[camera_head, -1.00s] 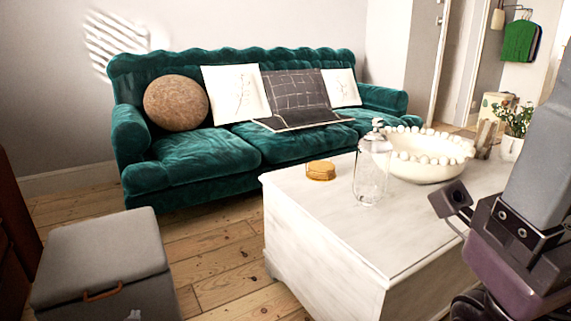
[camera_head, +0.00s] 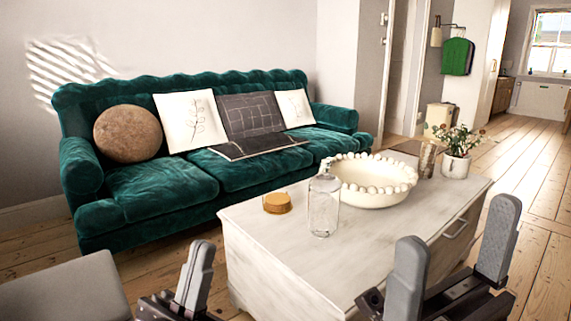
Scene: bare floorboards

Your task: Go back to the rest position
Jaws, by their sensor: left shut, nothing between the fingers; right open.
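My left gripper (camera_head: 198,262) shows at the bottom of the head view, left of the white chest table. Its grey fingers are together with nothing between them. My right gripper (camera_head: 456,232) is at the lower right, in front of the chest's near right side in the picture. Its two grey fingers stand wide apart and it is empty. The lower parts of both arms are cut off by the frame's bottom edge.
A green sofa (camera_head: 150,190) stands behind. A grey box (camera_head: 65,292) is lower left. Floorboards at right are clear.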

